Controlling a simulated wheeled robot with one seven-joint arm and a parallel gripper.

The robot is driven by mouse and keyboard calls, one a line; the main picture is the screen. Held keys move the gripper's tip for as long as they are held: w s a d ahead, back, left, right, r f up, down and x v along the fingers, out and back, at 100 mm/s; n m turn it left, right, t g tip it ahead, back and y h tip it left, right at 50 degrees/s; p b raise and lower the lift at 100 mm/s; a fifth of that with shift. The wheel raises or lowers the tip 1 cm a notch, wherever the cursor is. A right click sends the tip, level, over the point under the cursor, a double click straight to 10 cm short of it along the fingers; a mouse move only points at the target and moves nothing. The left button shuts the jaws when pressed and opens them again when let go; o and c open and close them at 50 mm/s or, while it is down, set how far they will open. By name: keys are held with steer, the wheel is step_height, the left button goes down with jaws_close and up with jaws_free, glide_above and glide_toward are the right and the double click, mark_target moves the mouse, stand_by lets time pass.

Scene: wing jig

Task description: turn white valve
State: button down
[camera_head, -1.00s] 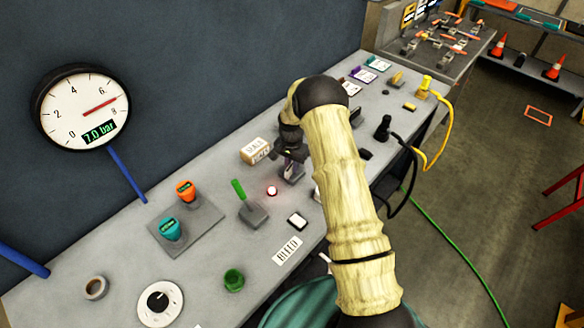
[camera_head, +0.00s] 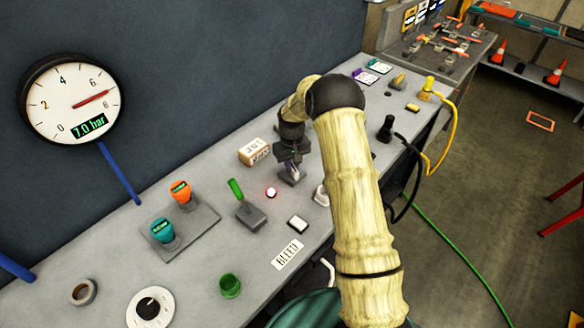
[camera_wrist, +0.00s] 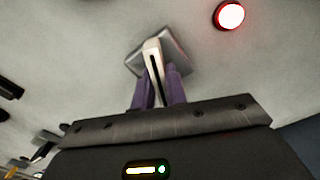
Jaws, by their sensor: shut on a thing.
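The white valve is a flat pale handle with a dark slot along it, on a square grey base. In the wrist view the handle (camera_wrist: 153,58) stands between my gripper's purple fingers (camera_wrist: 159,86), which are shut on it. In the head view my gripper (camera_head: 292,166) points down at the bench top over the valve's grey base (camera_head: 289,180). My gripper and wrist hide most of the handle there. How far the handle is turned is not clear.
A glowing red light (camera_head: 271,193) and a green lever (camera_head: 236,189) are left of the valve. A small labelled box (camera_head: 254,152) stands close behind. The gauge (camera_head: 72,98) reads 7.0 bar.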

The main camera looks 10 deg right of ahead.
steer(key=n, duration=0.4)
steer(key=shift+r+n+b, duration=0.1)
steer(key=shift+n+b, duration=0.2)
steer(key=shift+n, duration=0.1)
steer(key=c, duration=1.4)
jaws_free()
steer(key=shift+c, duration=0.2)
step_height(320, 180, up, 17)
steer(key=b, duration=0.3)
steer(key=shift+r, duration=0.2)
